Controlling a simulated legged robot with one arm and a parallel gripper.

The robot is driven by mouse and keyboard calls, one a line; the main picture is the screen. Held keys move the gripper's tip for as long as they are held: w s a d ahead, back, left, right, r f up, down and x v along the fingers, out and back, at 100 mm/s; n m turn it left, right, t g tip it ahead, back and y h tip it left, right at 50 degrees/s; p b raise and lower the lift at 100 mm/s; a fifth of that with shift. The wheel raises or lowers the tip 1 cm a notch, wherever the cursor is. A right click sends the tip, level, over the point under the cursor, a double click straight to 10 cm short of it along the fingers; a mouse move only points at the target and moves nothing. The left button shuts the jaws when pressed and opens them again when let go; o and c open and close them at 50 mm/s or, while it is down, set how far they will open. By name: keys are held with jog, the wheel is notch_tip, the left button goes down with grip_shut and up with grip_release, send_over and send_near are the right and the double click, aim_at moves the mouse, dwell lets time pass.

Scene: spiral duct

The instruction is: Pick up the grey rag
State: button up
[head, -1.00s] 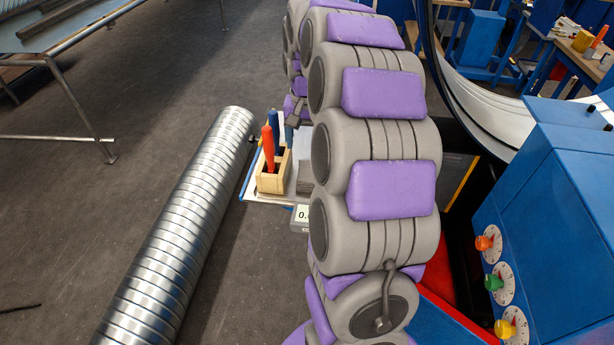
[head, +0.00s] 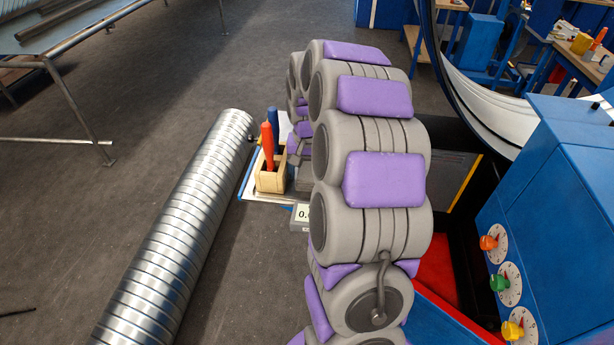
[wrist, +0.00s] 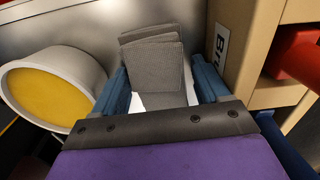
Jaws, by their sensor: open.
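The grey rag (wrist: 155,68) is a folded, ribbed cloth in the middle of the wrist view. My gripper (wrist: 160,82) is open, with one blue finger on each side of the rag's near part. I cannot tell whether the fingers touch the cloth. In the head view, my arm hides most of the rag and the gripper, above the tray (head: 262,200).
A wooden holder (wrist: 238,60) with orange and blue handled tools stands close on the right in the wrist view. A round container with a yellow face (wrist: 50,92) is close on the left. A spiral duct (head: 180,230) lies left; a blue control cabinet (head: 560,220) stands right.

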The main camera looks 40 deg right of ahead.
aim_at(308, 170)
jog(key=shift+d, duration=0.15)
jog(key=shift+d, duration=0.1)
jog(key=c, duration=0.8)
notch_tip(308, 170, up, 10)
jog(key=p, duration=0.2)
